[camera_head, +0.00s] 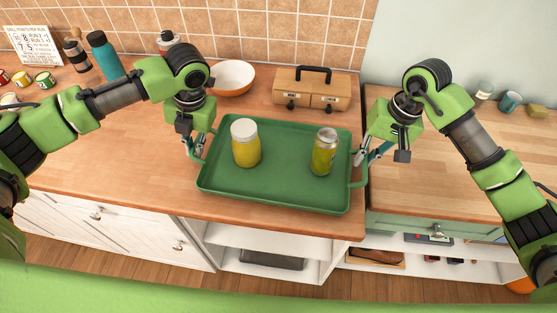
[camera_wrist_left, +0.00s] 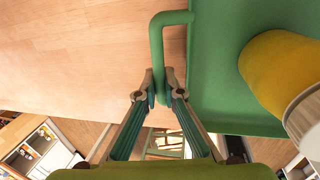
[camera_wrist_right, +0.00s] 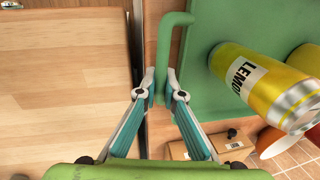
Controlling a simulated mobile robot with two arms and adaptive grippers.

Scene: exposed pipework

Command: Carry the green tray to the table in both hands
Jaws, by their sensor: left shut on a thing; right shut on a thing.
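The green tray (camera_head: 275,185) is at the front of the wooden counter, with a handle at each end. A yellow jar with a white lid (camera_head: 245,143) stands upright on its left part. A yellow can (camera_head: 323,152) stands upright on its right part; "LEMO" is readable on it in the right wrist view (camera_wrist_right: 262,85). My left gripper (camera_head: 194,150) is shut on the tray's left handle, which shows between the fingers in the left wrist view (camera_wrist_left: 158,60). My right gripper (camera_head: 362,158) is shut on the right handle, also seen in the right wrist view (camera_wrist_right: 163,50). I cannot tell whether the tray touches the counter.
A white and orange bowl (camera_head: 233,78) and a wooden box with a dark handle (camera_head: 311,90) stand behind the tray. A teal bottle (camera_head: 104,55) is at the back left. The wooden counter (camera_head: 110,150) left of the tray is bare. Open shelves (camera_head: 262,240) lie below.

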